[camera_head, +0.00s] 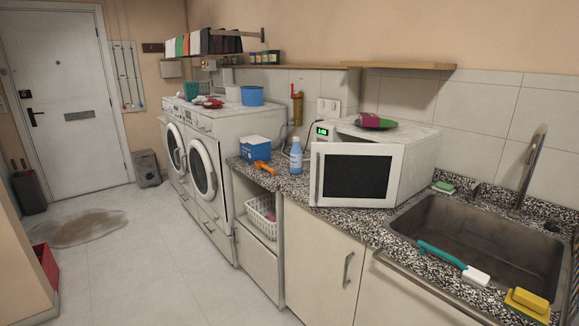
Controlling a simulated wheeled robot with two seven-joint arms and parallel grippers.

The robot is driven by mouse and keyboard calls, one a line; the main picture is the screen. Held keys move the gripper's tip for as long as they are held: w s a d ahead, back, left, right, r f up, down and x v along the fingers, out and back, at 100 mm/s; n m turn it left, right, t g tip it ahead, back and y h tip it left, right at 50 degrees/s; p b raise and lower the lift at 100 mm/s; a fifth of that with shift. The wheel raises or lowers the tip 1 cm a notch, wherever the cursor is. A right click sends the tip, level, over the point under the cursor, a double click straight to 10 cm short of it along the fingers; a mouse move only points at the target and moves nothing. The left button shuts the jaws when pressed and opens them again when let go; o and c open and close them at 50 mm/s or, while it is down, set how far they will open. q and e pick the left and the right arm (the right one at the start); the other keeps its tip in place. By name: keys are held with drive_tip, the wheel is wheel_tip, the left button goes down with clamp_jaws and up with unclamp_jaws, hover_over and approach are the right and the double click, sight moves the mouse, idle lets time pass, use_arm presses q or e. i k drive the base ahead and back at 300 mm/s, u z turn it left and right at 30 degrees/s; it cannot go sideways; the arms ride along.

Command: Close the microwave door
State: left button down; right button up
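The white microwave (420,165) stands on the speckled counter, left of the sink. Its door (396,180) has a dark window and a vertical handle (316,178) along its left edge. The door appears to stand open, swung out in front of the body with its hinge side at the right. The lit green display (322,132) on the body shows above the door's top left edge. The door hides the inside. Neither of my grippers is in view.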

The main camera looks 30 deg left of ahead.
sight(343, 175)
drive_tip(key=u, duration=0.25)
drive_tip(key=i, duration=1.35)
drive_tip(key=z, duration=0.3)
